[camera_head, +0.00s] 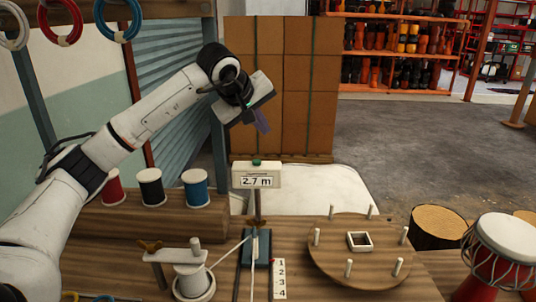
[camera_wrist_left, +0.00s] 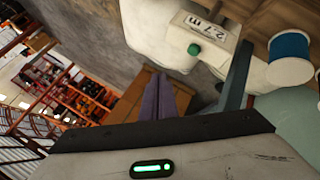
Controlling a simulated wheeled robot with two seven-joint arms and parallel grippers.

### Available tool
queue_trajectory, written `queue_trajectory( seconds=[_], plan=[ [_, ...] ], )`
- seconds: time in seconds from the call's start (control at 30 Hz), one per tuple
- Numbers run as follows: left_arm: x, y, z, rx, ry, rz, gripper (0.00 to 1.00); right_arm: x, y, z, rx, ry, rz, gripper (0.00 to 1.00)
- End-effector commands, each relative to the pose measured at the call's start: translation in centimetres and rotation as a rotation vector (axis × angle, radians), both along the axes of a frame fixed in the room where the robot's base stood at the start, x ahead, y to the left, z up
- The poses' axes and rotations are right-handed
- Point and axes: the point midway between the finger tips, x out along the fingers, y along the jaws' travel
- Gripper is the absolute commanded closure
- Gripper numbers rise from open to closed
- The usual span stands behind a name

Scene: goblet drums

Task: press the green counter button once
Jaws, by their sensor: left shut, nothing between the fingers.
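The counter (camera_head: 243,181) is a white box reading 2.7 m, standing on a post at the back of the wooden table. Its green button (camera_head: 256,162) sits on top. In the left wrist view the counter (camera_wrist_left: 190,24) is tilted at the upper right, with the round green button (camera_wrist_left: 194,49) on its near side. My left gripper (camera_head: 263,123) is above the counter, apart from the button. Its purple fingers, also seen in the left wrist view (camera_wrist_left: 158,92), are together and empty. My right gripper is in neither view.
Red, black and blue spools (camera_head: 196,188) stand on a wooden block at the left. A round pegged board (camera_head: 330,262) lies at the right, near a red and white goblet drum (camera_head: 503,240). Stacked brown boxes (camera_head: 300,80) stand behind the counter.

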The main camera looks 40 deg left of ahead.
Motion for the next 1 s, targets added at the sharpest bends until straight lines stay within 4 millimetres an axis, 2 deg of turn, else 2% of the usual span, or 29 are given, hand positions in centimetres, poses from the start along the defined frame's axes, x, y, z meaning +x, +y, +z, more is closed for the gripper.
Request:
queue_trajectory(
  seconds=[0.03,0.17,0.57,0.77,1.0],
  plan=[
    [-0.3,1.2,0.9,0.031,-0.002,0.017,1.0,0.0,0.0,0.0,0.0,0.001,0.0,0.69],
    [-0.8,2.6,1.8,0.074,0.0,0.039,1.0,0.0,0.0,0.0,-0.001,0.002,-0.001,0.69],
    [-0.9,2.7,1.7,0.077,0.002,0.04,1.0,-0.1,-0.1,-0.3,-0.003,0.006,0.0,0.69],
    [-0.9,2.7,0.5,0.077,0.002,0.04,1.0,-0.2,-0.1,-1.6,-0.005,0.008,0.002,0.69],
    [-0.9,2.7,-2.7,0.076,0.001,0.039,1.0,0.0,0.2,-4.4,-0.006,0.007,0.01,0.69]
  ],
)
